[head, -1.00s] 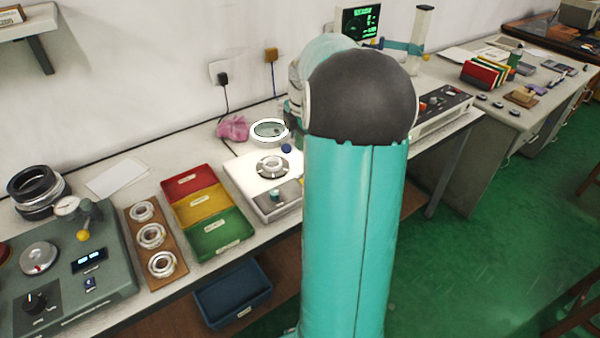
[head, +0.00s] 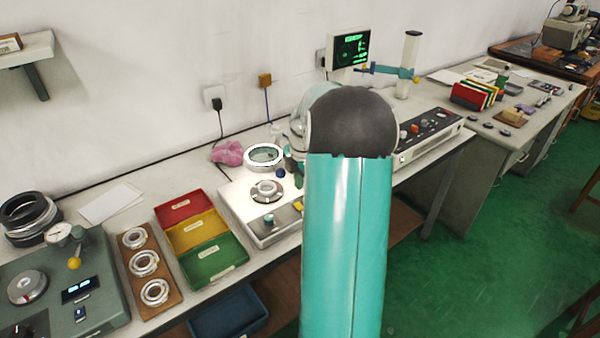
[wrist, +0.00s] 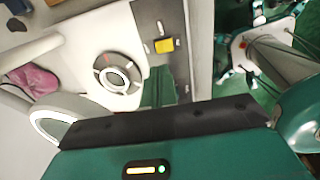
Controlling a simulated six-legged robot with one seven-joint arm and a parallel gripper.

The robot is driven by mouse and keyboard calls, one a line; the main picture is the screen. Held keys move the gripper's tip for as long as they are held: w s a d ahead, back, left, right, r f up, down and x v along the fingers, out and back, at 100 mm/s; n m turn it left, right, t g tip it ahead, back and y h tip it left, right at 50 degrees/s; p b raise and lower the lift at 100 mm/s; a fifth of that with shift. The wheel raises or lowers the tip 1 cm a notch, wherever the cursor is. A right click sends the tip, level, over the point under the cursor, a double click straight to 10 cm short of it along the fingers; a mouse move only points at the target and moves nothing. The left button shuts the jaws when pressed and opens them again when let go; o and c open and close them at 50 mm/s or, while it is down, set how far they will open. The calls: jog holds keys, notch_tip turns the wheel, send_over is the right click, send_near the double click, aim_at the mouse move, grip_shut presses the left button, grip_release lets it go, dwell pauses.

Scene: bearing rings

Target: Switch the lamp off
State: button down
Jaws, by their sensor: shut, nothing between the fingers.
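The ring-shaped magnifier lamp (head: 264,156) has a bright white rim and stands behind a brightly lit white station (head: 236,200). It also shows at the left of the wrist view (wrist: 50,122). A yellow switch (wrist: 164,45) sits on the station's grey panel in the wrist view. My gripper (wrist: 163,88) is shut and empty, its fingers beside the panel and apart from the yellow switch in the picture. In the head view, my arm hides much of the gripper.
Red, yellow and green trays (head: 222,261) and a wooden ring board (head: 131,238) stand left of the station. A pink cloth (head: 227,153) lies behind. A control box (head: 432,138) and a monitor (head: 350,49) are to the right.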

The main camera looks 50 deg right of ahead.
aim_at(297, 204)
jog(key=f, duration=0.5)
jog(key=w+f, duration=0.1)
jog(key=f, duration=0.1)
jog(key=shift+d+f, duration=0.1)
jog(key=shift+f, duration=0.3)
